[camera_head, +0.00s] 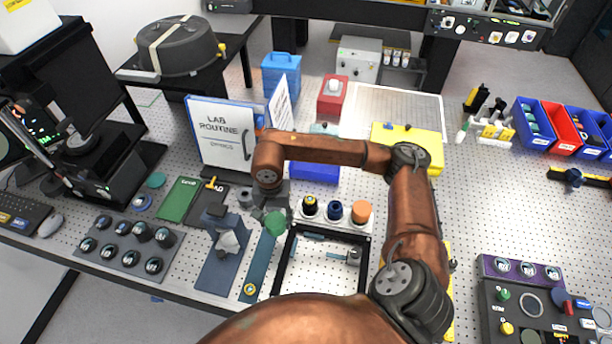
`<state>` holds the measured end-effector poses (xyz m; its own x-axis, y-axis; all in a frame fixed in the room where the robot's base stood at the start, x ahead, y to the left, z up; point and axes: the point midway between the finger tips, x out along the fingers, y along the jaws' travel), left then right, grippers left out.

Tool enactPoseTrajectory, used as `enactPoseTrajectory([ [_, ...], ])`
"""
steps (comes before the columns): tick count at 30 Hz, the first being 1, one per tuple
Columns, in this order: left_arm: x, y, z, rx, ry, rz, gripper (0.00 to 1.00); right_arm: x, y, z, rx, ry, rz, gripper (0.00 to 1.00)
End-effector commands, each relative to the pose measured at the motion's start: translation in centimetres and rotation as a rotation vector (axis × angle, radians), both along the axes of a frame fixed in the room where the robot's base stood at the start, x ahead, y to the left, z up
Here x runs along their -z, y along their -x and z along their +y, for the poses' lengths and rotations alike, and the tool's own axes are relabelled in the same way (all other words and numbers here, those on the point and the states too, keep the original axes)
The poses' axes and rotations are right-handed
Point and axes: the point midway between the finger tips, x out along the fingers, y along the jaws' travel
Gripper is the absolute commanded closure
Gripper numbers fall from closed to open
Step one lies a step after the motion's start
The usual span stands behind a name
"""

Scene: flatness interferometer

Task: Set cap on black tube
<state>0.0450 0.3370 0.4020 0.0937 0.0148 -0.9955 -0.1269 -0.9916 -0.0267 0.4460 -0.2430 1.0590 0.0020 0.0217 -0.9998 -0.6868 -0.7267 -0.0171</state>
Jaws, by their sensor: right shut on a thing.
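My right arm reaches in from the lower right and bends over to the left, its gripper (270,206) pointing down. It is shut on a small round green piece, which looks like the cap (275,223); the fingertips are small and partly hidden. The held cap is left of a white rack (346,224) and apart from it. A black tube (309,208) with a yellowish center stands at the left end of that rack, beside a blue tube (334,210) and an orange-topped one (361,212). My left gripper is not in view.
A black open frame (291,250) lies in front of the rack. A blue-grey stand (222,250) and a tray of dark cylinders (130,244) are to the left. A lab routine binder (221,134) stands behind. A yellow case (408,140) is behind my right forearm.

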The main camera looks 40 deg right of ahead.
Motion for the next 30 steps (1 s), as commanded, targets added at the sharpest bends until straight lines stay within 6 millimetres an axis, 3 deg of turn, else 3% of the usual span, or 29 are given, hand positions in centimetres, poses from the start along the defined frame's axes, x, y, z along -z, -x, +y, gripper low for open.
enactPoseTrajectory([
  [1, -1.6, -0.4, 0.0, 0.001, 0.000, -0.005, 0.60, -1.0, -0.3, -0.8, 0.144, -0.003, 0.005, 0.71],
  [3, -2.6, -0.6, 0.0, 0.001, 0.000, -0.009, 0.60, -1.4, -0.8, -1.8, 0.352, -0.007, 0.010, 0.71],
  [21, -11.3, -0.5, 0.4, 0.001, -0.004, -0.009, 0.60, -3.9, -2.8, -12.3, 2.090, 0.000, 0.038, 0.71],
  [25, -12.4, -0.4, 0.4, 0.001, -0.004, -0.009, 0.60, -4.2, -2.7, -14.1, 2.353, 0.005, 0.034, 0.71],
  [30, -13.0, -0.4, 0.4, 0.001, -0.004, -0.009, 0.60, -4.1, -2.7, -15.4, 2.539, 0.006, 0.029, 0.71],
])
